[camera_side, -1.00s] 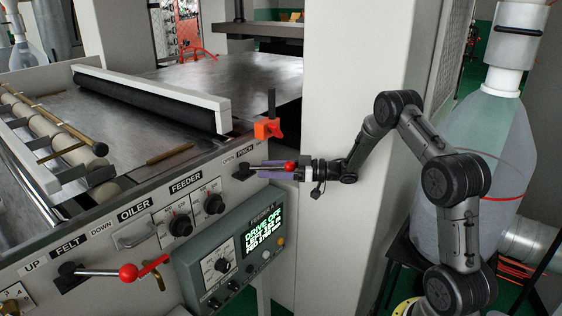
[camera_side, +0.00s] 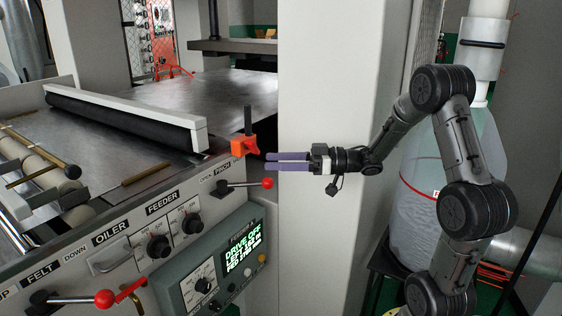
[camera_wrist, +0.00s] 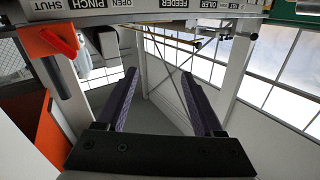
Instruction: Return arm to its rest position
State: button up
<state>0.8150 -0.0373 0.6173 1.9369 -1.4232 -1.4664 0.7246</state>
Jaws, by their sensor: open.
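My gripper (camera_side: 268,162) is open and empty in the side view, its two purple fingers pointing left in front of the pale column. It is level with the orange clamp and above and right of the red-knobbed pinch lever (camera_side: 267,183), apart from the lever in the picture. In the wrist view my gripper (camera_wrist: 162,95) shows two separated dark purple fingers with nothing between them. My arm reaches in from the right, bent at the elbow.
An orange clamp (camera_side: 243,146) sits at the machine's corner, and its orange part shows in the wrist view (camera_wrist: 42,42). The grey control box (camera_side: 215,268) and felt lever (camera_side: 104,298) stand lower left. A large translucent bottle (camera_side: 415,190) stands behind my arm.

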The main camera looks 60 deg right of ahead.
jog(key=shift+s+a+r, duration=0.15)
jog(key=shift+s+r, duration=0.1)
jog(key=shift+s, duration=0.3)
